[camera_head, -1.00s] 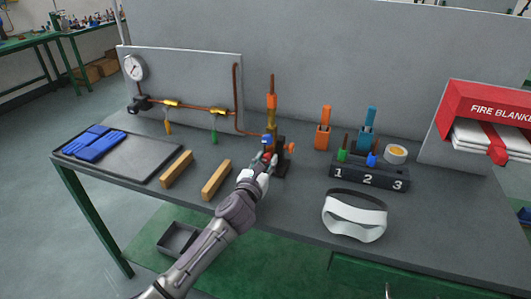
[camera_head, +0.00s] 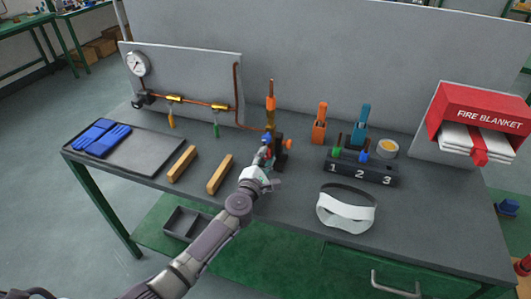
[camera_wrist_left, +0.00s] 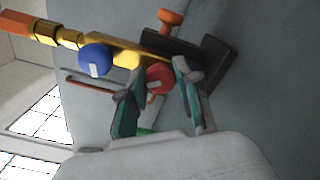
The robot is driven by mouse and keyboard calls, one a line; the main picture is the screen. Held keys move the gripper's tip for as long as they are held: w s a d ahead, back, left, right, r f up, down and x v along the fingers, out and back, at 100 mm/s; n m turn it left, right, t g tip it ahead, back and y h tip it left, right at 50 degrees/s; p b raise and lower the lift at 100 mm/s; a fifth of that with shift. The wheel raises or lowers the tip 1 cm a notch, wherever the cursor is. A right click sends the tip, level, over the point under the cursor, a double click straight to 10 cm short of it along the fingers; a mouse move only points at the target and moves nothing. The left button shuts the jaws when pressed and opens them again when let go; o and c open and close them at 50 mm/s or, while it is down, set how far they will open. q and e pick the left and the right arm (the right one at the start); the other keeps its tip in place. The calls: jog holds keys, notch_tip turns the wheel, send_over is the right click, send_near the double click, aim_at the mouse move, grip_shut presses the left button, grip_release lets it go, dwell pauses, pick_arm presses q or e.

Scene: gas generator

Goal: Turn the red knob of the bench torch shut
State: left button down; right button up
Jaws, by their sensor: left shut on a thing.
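The bench torch (camera_head: 270,108) stands upright near the back of the bench, with a brass body and orange tip. Its blue knob (camera_head: 266,137) shows above my left gripper (camera_head: 266,153). In the left wrist view, the red knob (camera_wrist_left: 160,79) lies between the two fingertips of my left gripper (camera_wrist_left: 156,84), which is shut on it. The blue knob (camera_wrist_left: 96,60) is outside the fingers. My right gripper is not in view.
An orange clamp knob (camera_head: 287,145) sits close right of the torch. Two wooden blocks (camera_head: 220,174) lie to the left. A gauge panel (camera_head: 200,82) with copper pipe stands behind.

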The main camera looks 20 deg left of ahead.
pick_arm(q)
jog(key=m+p, duration=0.1)
jog(key=m, duration=0.2)
jog(key=shift+m, duration=0.3)
jog(key=shift+d+m+p, duration=0.1)
jog(key=shift+m+p, duration=0.6)
jog(key=shift+m, duration=0.9)
jog(key=shift+f, duration=0.1)
jog(key=c, duration=0.8)
grip_release()
jog(key=shift+c, duration=0.2)
jog(key=shift+s, duration=0.1)
jog(key=s, duration=1.1)
jog(key=shift+s+a, duration=0.25)
jog(key=shift+s, duration=0.15)
jog(key=shift+d+m, duration=0.1)
jog(key=shift+m, duration=0.2)
